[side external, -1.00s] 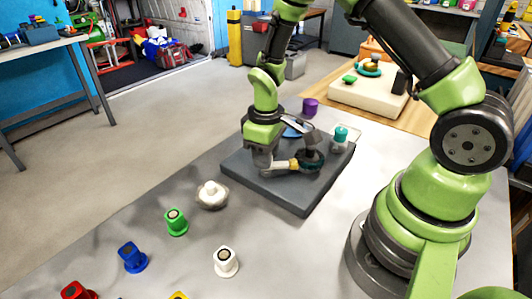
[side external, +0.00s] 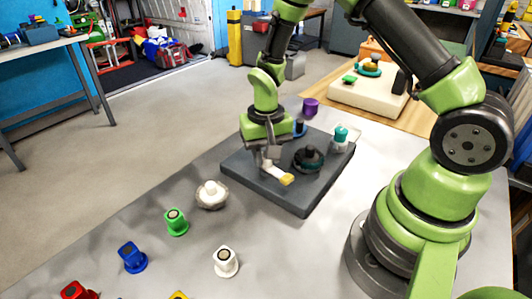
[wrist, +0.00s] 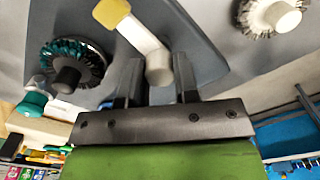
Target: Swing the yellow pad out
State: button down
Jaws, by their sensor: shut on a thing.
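The yellow pad (side external: 286,180) is at the end of a short white arm (side external: 270,171) on the dark grey plate (side external: 243,168). In the wrist view the pad (wrist: 111,13) shows at the top, with the white arm (wrist: 140,35) running down to an upright white post (wrist: 159,69). My gripper (side external: 266,160) is shut on the post, with one finger on each side. A dark teal-bristled brush (side external: 308,158) stands on the plate beside the pad, with a gap between them; it also shows in the wrist view (wrist: 70,64).
A white brush (side external: 211,195) stands on the pale table, just off the plate's left edge. A teal-topped piece (side external: 341,137) and a blue piece (side external: 299,128) are towards the plate's back. Green (side external: 176,222), blue (side external: 132,257) and white (side external: 226,262) pieces stand in front.

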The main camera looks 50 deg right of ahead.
jog(key=shift+m, duration=0.6)
jog(key=c, duration=0.8)
grip_release()
jog(key=shift+c, duration=0.2)
notch_tip(320, 180, up, 10)
jog(key=shift+r, duration=0.1)
jog(key=s+a+r+n+t+y, duration=0.1)
jog(key=s+a+r+n+t, duration=0.1)
jog(key=s+r, duration=0.5)
jog(key=s+a+r+n+t+y, duration=0.1)
jog(key=s+a+r+n+t, duration=0.1)
jog(key=s+r+t, duration=0.3)
jog(key=s+r, duration=0.3)
jog(key=shift+s+a, duration=0.35)
jog(key=shift+a, duration=0.05)
